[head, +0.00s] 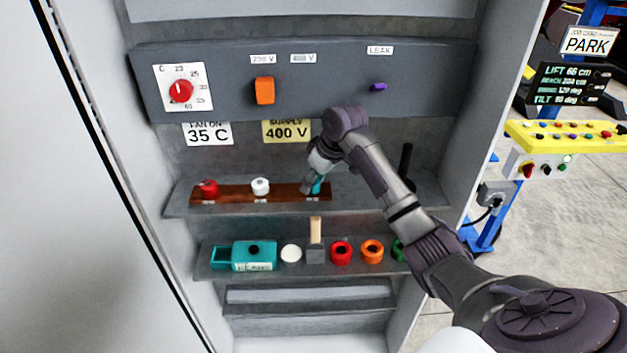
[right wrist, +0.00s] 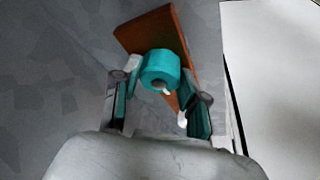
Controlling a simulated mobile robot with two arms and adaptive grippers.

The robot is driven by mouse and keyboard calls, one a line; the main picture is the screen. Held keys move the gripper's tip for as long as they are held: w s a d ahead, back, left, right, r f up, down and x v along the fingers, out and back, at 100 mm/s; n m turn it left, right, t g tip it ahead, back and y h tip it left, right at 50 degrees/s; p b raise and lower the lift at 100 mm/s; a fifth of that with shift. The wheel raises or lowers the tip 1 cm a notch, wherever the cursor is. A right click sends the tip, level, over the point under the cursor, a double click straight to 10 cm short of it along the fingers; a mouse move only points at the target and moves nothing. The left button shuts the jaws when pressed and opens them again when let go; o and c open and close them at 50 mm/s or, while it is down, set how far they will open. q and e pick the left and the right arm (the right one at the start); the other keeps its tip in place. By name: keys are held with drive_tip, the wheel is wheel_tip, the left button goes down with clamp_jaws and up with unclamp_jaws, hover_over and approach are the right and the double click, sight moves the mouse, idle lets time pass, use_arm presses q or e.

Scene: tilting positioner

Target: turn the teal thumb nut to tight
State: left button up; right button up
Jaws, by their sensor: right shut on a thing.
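The teal thumb nut (right wrist: 160,66) stands at the right end of a brown wooden strip (head: 234,194). In the head view only a little teal shows there, beside my gripper. My right gripper (head: 313,186) reaches down to it from the right. In the right wrist view my right gripper (right wrist: 160,78) has one finger on each side of the nut and is shut on it. A small white pointer shows at the nut's near edge. The marks on the strip by this nut are too small to read. My left gripper is not in view.
A red knob (head: 209,188) and a white knob (head: 260,186) stand on the same strip to the left. A black upright handle (head: 406,160) is right of my forearm. The lower shelf holds a teal box (head: 254,256) and several coloured rings. Cabinet walls enclose both sides.

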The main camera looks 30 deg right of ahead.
drive_tip(key=shift+m, duration=0.4)
drive_tip(key=o, duration=1.1)
drive_tip(key=shift+o, duration=0.2)
drive_tip(key=v, duration=1.2)
drive_tip(key=shift+a, duration=0.1)
